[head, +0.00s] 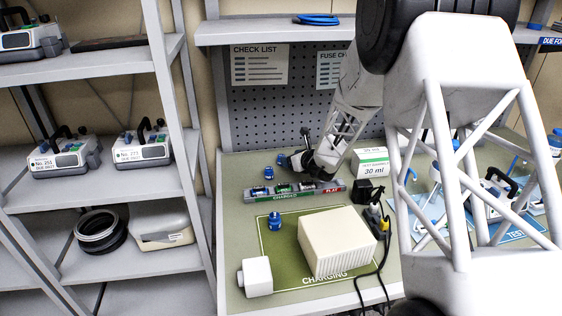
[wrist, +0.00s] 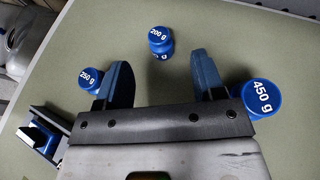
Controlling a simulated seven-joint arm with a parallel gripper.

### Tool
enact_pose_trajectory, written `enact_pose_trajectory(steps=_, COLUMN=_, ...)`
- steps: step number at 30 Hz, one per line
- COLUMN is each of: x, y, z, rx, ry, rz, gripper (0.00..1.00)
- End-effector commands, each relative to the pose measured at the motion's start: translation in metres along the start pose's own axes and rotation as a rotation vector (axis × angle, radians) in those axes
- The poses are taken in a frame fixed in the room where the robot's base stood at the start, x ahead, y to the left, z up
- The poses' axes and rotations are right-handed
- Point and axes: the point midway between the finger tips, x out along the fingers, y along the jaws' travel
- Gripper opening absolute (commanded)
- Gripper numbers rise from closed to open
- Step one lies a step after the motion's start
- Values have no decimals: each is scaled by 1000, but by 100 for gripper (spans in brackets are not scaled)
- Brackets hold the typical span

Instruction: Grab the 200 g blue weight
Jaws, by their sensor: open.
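The 200 g blue weight (wrist: 160,37) stands on the green tabletop just beyond my fingertips in the wrist view, roughly centred between them. My gripper (wrist: 160,60) is open with nothing between its fingers. In the head view my gripper (head: 296,160) is low over the table near two small blue weights, one nearer (head: 268,173) and one farther (head: 281,158). Their labels are too small to read there.
A green charging mat (head: 262,240) holds a cream ribbed box (head: 337,242), a white block (head: 256,276) and a blue object (head: 274,221). A 30 ml box (head: 372,162) stands to the right. Pump shelves are left.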

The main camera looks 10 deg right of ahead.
Motion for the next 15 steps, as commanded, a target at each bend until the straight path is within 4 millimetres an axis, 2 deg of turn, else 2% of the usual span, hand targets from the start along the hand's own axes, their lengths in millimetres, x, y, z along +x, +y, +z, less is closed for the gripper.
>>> enact_pose_trajectory(steps=7, x=17, y=1, z=0, rx=0, ry=0, rz=1, gripper=63)
enact_pose_trajectory(steps=15, x=19, y=0, z=0, rx=-1, ry=0, rz=1, gripper=63)
